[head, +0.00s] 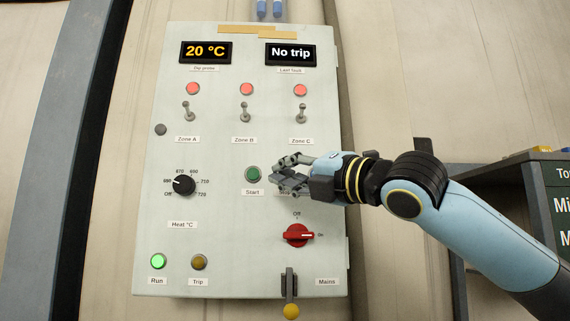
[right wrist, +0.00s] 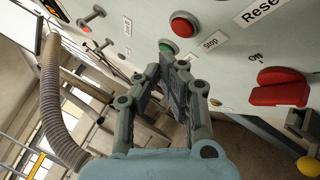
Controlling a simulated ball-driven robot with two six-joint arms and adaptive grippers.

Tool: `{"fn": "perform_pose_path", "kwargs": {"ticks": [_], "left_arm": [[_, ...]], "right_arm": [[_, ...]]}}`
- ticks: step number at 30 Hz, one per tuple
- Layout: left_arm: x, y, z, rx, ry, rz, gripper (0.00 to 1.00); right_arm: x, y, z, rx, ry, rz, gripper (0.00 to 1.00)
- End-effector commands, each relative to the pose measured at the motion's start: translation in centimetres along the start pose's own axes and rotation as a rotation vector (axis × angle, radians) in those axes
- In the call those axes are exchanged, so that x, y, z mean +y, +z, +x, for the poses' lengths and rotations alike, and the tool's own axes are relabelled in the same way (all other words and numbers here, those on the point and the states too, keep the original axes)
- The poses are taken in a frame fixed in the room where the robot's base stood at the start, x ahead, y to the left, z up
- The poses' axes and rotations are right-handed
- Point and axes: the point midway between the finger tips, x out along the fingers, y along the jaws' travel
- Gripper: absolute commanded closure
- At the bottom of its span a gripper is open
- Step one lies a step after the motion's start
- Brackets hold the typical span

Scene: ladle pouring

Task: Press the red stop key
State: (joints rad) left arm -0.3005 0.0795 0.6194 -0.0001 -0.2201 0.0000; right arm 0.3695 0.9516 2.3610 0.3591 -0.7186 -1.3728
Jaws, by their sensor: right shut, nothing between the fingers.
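The red stop key (right wrist: 184,25) shows in the right wrist view, a round red button in a grey ring with the Stop label (right wrist: 214,40) beside it. In the head view it is hidden behind my right gripper (head: 276,171). That gripper is shut and empty, in front of the panel just right of the green start button (head: 253,174). In the right wrist view the right gripper's fingertips (right wrist: 172,65) lie below the red key in the picture, close to the green button (right wrist: 168,46). I cannot tell whether they touch the panel. My left gripper is not in view.
The pale control panel (head: 220,210) carries a black heat dial (head: 184,185), a red mains switch (head: 298,235), several toggle switches and a yellow-tipped lever (head: 291,311). The run lamp (head: 158,261) glows green. A dark shelf (head: 500,172) stands at the right.

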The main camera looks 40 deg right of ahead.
Motion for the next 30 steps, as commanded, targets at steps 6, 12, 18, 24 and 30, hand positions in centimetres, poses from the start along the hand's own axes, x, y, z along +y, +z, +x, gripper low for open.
{"fn": "perform_pose_path", "kwargs": {"ticks": [6,12,18,24,30], "left_arm": [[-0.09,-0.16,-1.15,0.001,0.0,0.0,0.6],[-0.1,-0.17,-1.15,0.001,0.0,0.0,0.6],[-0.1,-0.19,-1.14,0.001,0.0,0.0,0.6],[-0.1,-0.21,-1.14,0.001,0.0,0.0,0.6],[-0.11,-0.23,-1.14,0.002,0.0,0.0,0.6]], "right_arm": [[-0.55,0.77,0.96,0.0,0.0,0.001,1.0],[-0.75,0.8,1.05,-0.001,0.001,-0.001,1.0],[-0.75,0.79,1.04,-0.001,0.0,-0.001,1.0],[-0.73,0.79,1.04,-0.001,0.0,-0.001,1.0],[-0.72,0.8,1.04,-0.001,0.0,-0.001,1.0]]}}
